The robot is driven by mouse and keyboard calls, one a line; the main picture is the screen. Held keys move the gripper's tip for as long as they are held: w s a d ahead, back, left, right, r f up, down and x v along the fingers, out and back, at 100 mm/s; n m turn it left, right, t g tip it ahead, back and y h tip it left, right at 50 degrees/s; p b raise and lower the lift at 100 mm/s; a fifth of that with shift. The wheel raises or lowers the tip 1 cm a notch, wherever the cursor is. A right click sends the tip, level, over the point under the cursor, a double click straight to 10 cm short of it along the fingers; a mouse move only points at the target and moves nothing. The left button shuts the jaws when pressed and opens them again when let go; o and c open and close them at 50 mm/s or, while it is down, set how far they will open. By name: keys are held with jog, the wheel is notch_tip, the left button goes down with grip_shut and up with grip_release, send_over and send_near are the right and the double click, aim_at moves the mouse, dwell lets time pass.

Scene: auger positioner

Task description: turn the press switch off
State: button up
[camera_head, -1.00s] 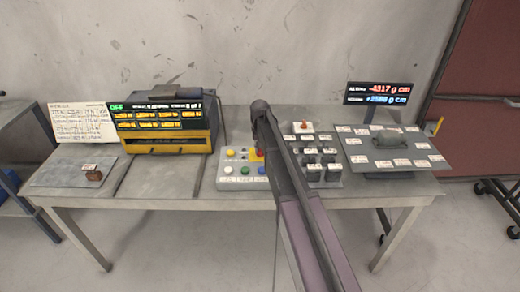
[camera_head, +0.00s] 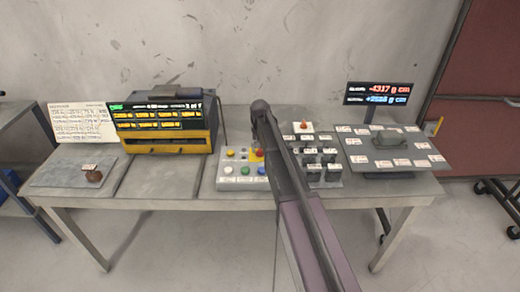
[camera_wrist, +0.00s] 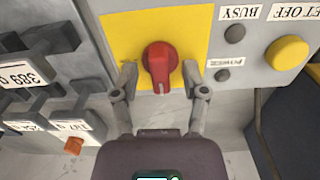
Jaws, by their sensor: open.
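The press switch is a red rotary knob (camera_wrist: 160,64) on a yellow plate (camera_wrist: 196,22) in the wrist view. A small part of the red knob (camera_head: 259,152) also shows beside my arm in the head view. My gripper (camera_wrist: 160,75) is open, with one fingertip on each side of the knob and a visible gap on both sides. I cannot tell how deep the fingertips are relative to the knob. A label under the knob is partly visible. In the head view my arm hides the gripper and part of the control panel (camera_head: 228,182).
A yellow button (camera_wrist: 287,53) and dark BUSY lamp (camera_wrist: 235,33) lie right of the knob in the wrist view. Black switches (camera_wrist: 22,74) stand at left. In the head view, a yellow-black machine (camera_head: 180,143) and a labelled plate (camera_head: 410,160) share the table.

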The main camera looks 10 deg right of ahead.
jog(key=m, duration=1.2)
jog(key=shift+m, duration=0.4)
jog(key=m, duration=0.4)
jog(key=shift+r+m+p, duration=0.3)
jog(key=shift+m+p, duration=0.05)
jog(key=shift+m, duration=0.05)
notch_tip(320, 180, up, 14)
jog(key=p, duration=1.4)
jog(key=s+f+n+b, duration=0.3)
jog(key=s+n, duration=0.7)
jog(key=s, duration=0.4)
jog(key=s+f+n+b, duration=0.3)
jog(key=s+n, duration=0.6)
jog(key=s, duration=0.6)
jog(key=shift+s+f+n+b, duration=0.25)
jog(key=shift+f+n+b, duration=0.05)
jog(key=shift+n+b, duration=0.1)
